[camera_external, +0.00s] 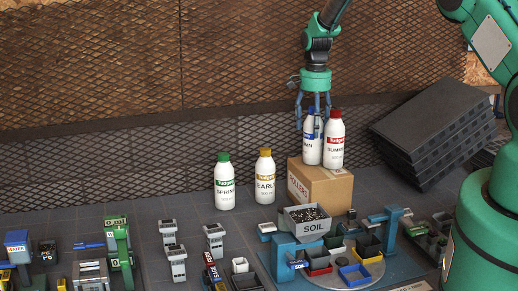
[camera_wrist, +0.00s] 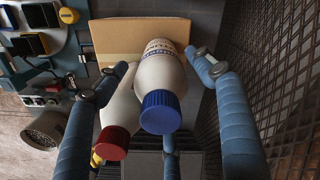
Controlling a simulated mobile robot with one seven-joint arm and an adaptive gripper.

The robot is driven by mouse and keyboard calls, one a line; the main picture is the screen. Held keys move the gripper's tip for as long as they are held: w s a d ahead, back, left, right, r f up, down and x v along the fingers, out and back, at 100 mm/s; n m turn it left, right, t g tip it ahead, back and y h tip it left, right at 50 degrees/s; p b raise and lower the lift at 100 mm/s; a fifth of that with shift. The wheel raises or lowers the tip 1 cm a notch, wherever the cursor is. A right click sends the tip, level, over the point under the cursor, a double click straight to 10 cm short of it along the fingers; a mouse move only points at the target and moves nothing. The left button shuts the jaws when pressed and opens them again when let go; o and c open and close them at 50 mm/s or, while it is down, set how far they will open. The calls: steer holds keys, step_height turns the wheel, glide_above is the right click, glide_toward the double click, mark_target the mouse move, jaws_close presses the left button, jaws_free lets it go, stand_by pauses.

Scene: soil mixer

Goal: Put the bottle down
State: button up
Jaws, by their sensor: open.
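A white bottle with a blue cap (camera_external: 311,152) stands upright on a cardboard box (camera_external: 322,189). A white bottle with a red cap (camera_external: 335,154) stands close beside it on the right. My gripper (camera_external: 312,124) points down over the blue-capped bottle, with its blue fingers spread around the bottle's top. The wrist view shows the blue-capped bottle (camera_wrist: 160,85) between the open fingers, with gaps on both sides. The red-capped bottle (camera_wrist: 115,115) is right beside it, near the left finger. The blue-capped bottle's label is partly hidden by its neighbour.
A green-capped bottle (camera_external: 224,182) and a yellow-capped bottle (camera_external: 265,177) stand on the table left of the box. A grey soil container (camera_external: 306,222) is in front. Stacked black trays (camera_external: 435,125) lie at the right, and a mesh wall (camera_external: 150,60) stands behind.

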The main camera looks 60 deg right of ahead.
step_height(320, 180, up, 10)
steer(key=shift+r+b, duration=0.25)
steer(key=shift+b, duration=0.45)
steer(key=shift+r, duration=0.1)
